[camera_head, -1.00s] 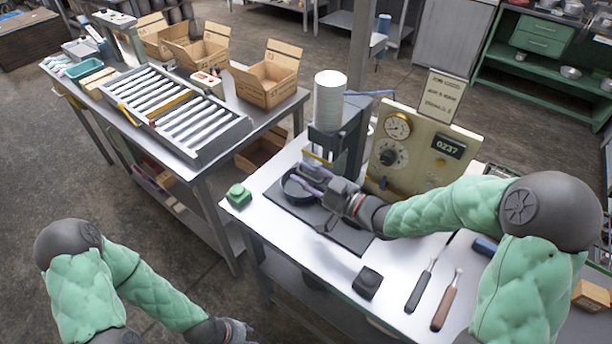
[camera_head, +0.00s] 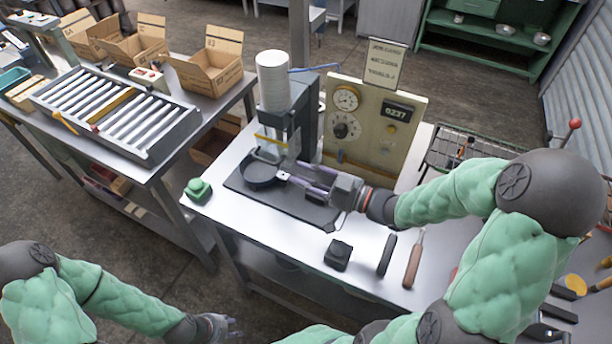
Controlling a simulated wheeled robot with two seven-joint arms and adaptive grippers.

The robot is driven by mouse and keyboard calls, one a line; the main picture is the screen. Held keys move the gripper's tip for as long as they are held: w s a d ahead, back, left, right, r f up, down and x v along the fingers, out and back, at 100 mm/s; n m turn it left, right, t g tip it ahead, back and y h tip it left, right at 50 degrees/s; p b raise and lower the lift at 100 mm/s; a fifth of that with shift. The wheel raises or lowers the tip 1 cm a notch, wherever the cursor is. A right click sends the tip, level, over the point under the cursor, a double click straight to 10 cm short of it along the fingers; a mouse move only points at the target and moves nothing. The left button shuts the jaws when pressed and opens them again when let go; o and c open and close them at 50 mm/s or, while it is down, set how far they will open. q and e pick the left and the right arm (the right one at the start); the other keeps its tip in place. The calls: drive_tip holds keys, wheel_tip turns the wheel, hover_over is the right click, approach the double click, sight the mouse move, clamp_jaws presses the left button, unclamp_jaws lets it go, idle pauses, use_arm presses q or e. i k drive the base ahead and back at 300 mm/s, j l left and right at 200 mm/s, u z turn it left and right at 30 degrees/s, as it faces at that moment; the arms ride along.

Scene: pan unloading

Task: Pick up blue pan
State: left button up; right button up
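The dark blue pan (camera_head: 262,174) rests on a dark mat (camera_head: 237,183) on the metal table, under the press with the white cylinder. A light fitting on the pan's right side marks where its handle starts. My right gripper (camera_head: 294,171) is just right of the pan, low over the mat. Its two purple-grey fingers are spread apart and point left toward the pan, around the handle area. Whether they touch the handle is not clear. My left gripper (camera_head: 232,328) hangs low at the bottom edge, away from the table; its finger opening is too small to judge.
A press (camera_head: 298,125) stands close behind the pan. A gauge panel (camera_head: 372,122) stands behind my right gripper. A green button block (camera_head: 198,190), a black block (camera_head: 338,255) and tools (camera_head: 413,260) lie on the table. A roller conveyor (camera_head: 118,118) is at left.

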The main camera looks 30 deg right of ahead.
sight(255, 173)
drive_tip(key=k, duration=1)
